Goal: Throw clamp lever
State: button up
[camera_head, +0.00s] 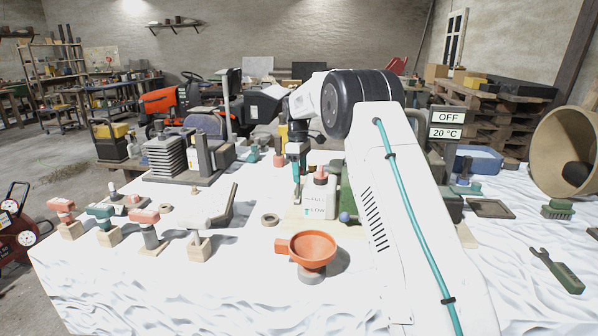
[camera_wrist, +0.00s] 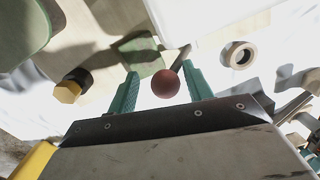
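In the wrist view a dark red ball knob (camera_wrist: 166,83) sits on the end of a thin dark rod (camera_wrist: 180,59), which looks like the clamp lever. My gripper (camera_wrist: 160,80) is open, with one teal finger on each side of the knob. A narrow gap shows on both sides, so the fingers do not appear to grip it. In the head view my gripper (camera_head: 297,190) points down beside a white FULL/LOW container (camera_head: 318,199). I cannot make out the knob there. The lever's base and the clamp body cannot be made out clearly.
An orange funnel-like bowl (camera_head: 313,247) stands in front of the container. A ring (camera_head: 270,219) lies to the left, with a dark upright handle (camera_head: 230,204) beyond it. The front of the white-covered table is mostly free.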

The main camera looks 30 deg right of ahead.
jog(key=shift+a+r, duration=0.1)
jog(key=shift+a, duration=0.1)
jog(key=r, duration=0.6)
jog(key=shift+w+r, duration=0.35)
jog(key=shift+r, duration=0.45)
jog(key=shift+r, duration=0.1)
jog(key=s+a+r+m, duration=0.1)
jog(key=s+a+r, duration=0.3)
jog(key=s, duration=0.4)
jog(key=s+a+r+m+t, duration=0.15)
jog(key=s+a+r, duration=0.25)
jog(key=s, duration=0.4)
jog(key=s+a+r+m, duration=0.1)
jog(key=s+a+r, duration=0.35)
jog(key=s, duration=0.35)
jog(key=s+a+f+m, duration=0.1)
jog(key=s+f, duration=0.3)
jog(key=s, duration=0.5)
jog(key=s+a+f+m, duration=0.2)
jog(key=s+a+f, duration=0.1)
jog(key=s, duration=0.7)
jog(key=s+a+f+m+t, duration=0.1)
jog(key=s+f, duration=0.3)
jog(key=s, duration=0.5)
jog(key=shift+s+a+f, duration=0.2)
jog(key=shift+a+f, duration=0.2)
jog(key=shift+a, duration=0.35)
